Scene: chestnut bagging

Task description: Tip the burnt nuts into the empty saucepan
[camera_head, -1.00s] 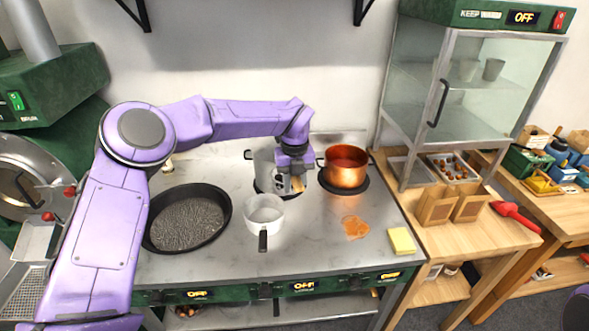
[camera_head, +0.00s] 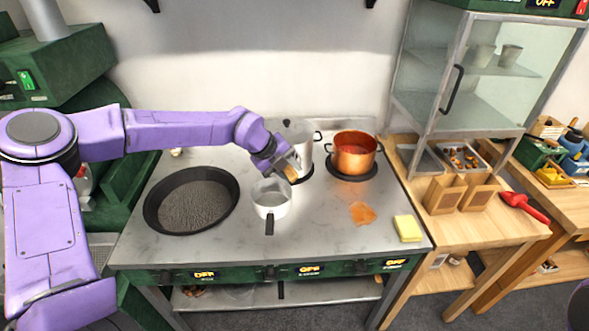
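A small pale saucepan (camera_head: 271,206) stands near the middle of the steel worktop, its dark handle toward the front. No contents show in it from here. My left gripper (camera_head: 287,168) is just behind and to the right of the saucepan, slanting down to the right. It appears shut on a small tan thing (camera_head: 291,173), above the saucepan's rim height. What the tan thing is and whether it holds nuts are too small to tell. My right gripper is out of view.
A tall silver pot (camera_head: 300,140) stands close behind the gripper, with a copper pot (camera_head: 354,160) to its right. A wide black pan (camera_head: 153,216) is on the left. An orange spill (camera_head: 362,212) and yellow sponge (camera_head: 407,229) lie at front right.

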